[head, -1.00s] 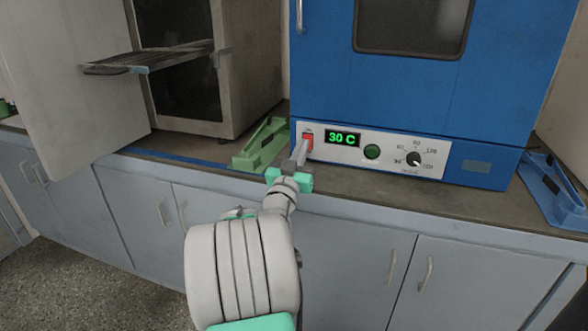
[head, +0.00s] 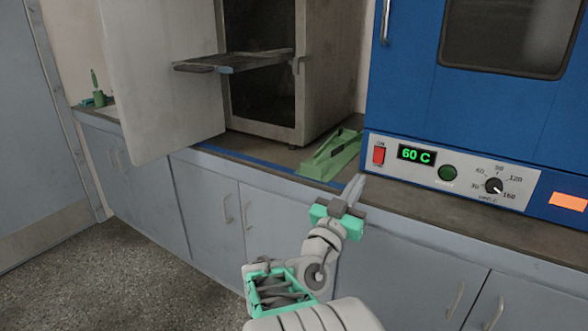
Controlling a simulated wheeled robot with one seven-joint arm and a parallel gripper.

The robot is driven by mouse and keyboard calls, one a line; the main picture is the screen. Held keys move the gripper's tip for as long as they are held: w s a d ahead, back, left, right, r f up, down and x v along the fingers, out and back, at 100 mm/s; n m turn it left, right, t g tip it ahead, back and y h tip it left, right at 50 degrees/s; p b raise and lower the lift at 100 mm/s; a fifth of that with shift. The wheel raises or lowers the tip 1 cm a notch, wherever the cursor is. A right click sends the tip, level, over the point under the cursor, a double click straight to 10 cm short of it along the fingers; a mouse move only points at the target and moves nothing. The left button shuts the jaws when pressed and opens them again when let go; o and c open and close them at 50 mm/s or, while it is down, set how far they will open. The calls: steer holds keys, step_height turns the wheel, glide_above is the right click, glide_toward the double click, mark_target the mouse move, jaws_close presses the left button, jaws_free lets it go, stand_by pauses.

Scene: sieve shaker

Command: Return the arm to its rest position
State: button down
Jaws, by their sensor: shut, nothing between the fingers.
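My gripper (head: 354,187) is in front of the counter's front edge, below and left of the blue oven's control panel. Its fingers are shut together with nothing between them, and they touch nothing that I can see. My arm is bent and reaches up from the bottom of the head view. The blue oven (head: 400,95) stands on the counter at the right with its door shut. Its display (head: 416,154) reads 60 C. The red power switch (head: 379,155) is just above and right of my fingertips.
A green tray-like holder (head: 330,156) lies on the counter (head: 275,157) behind my gripper. At the left, a beige cabinet (head: 330,60) has its door open and a shelf (head: 235,62) sticking out. Grey floor (head: 120,260) is free at the lower left.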

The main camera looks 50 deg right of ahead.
steer(key=w+a+r+n+t+y+p, duration=0.25)
steer(key=w+a+y+p, duration=0.55)
steer(key=p, duration=0.6)
steer(key=w+a+r+n+y+p, duration=0.2)
steer(key=w+a+n+y+p, duration=0.35)
steer(key=a, duration=0.75)
steer(key=s+a+r+n+g+y+p, duration=0.1)
steer(key=s+a+n+y+p, duration=0.1)
steer(key=a, duration=0.5)
steer(key=s+a+r+n+g+y+p, duration=0.1)
steer(key=s+a+r+n+y+p, duration=0.1)
steer(key=a+p, duration=0.3)
steer(key=s+a+r+n+g+y+p, duration=0.1)
steer(key=s+a+r+n+y+p, duration=0.1)
steer(key=a, duration=0.7)
steer(key=shift+s+a+n+y+p, duration=0.2)
steer(key=shift+a+n+y+p, duration=0.2)
steer(key=shift+n+y+p, duration=0.6)
